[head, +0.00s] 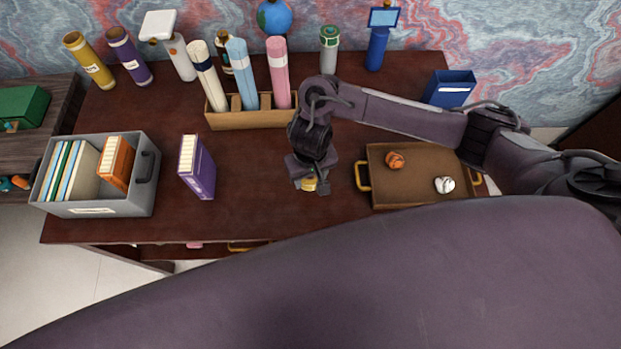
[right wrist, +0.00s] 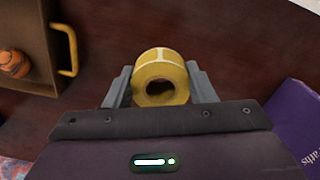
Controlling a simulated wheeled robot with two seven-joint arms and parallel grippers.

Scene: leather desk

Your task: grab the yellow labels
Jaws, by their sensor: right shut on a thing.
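The yellow labels are a roll with a hollow core. In the right wrist view the roll (right wrist: 160,66) sits between the two grey fingers of my right gripper (right wrist: 160,88), which is shut on it. In the head view my right gripper (head: 311,186) points down over the middle of the desk, and a small part of the yellow roll (head: 309,184) shows between its fingers. I cannot tell whether the roll touches the desk. My left gripper is not in view.
A brown tray (head: 415,202) with an orange ball (head: 395,160) and a white ball (head: 444,185) lies right of the gripper. A purple book (head: 197,168) stands to the left. A grey file box (head: 122,206) is farther left. A wooden holder (head: 222,121) with rolls stands behind.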

